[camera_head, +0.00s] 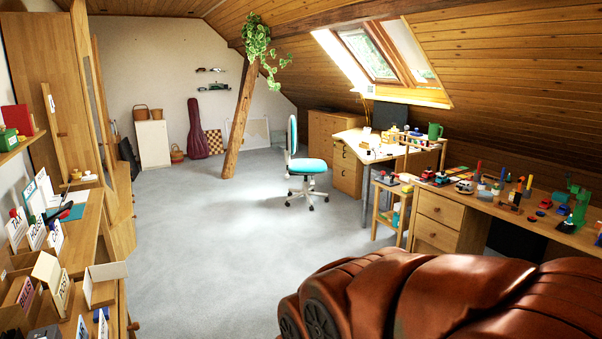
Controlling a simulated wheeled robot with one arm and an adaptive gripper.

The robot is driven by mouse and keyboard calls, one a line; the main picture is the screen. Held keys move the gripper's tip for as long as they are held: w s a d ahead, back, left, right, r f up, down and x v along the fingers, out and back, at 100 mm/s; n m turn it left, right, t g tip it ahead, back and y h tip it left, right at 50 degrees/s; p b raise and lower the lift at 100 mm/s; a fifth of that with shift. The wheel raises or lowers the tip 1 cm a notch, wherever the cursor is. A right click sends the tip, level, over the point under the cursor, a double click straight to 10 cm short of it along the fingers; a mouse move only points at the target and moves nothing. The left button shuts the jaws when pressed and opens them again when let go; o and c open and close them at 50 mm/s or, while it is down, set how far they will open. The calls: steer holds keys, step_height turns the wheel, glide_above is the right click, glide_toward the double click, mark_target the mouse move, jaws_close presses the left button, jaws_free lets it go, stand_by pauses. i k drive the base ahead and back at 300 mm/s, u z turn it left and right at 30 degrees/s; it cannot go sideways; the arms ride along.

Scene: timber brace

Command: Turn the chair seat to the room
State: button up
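A swivel chair with a teal seat (307,166) and a teal backrest (292,134) stands on the grey carpet, left of the corner desk (362,146). The backrest is upright, seen nearly edge-on at the left side of the seat. The seat extends to the right, toward the desk. Its light five-armed base on castors (306,193) rests on the floor, apart from the desk. My gripper does not show in this view.
A slanted timber post (239,120) with a hanging plant stands behind the chair. A brown leather sofa (450,300) fills the lower right. A cluttered workbench (500,200) runs along the right, a desk (80,235) along the left. The carpet (210,240) between is clear.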

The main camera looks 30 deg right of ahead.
mark_target(307, 168)
steer(key=z, duration=0.45)
steer(key=i, duration=8.65)
steer(key=z, duration=1.2)
